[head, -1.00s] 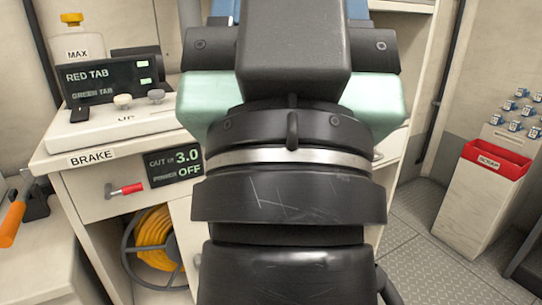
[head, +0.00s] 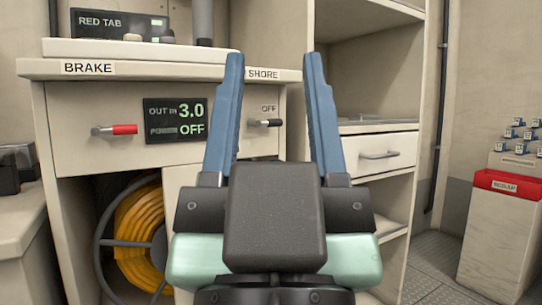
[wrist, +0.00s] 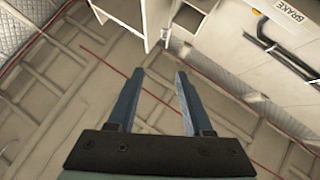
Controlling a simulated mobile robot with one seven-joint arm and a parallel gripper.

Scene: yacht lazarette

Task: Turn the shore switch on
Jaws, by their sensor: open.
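In the wrist view my gripper (wrist: 155,75) is open with nothing between the fingers, and I cannot make out the shore switch there.
A red-gripped lever (head: 115,130) sits left under the BRAKE label (head: 88,68). A display (head: 175,121) between the levers reads 3.0 and OFF. A yellow hose coil (head: 140,235) lies below. A drawer (head: 380,153) and a red-topped scrap bin (head: 505,210) stand right.

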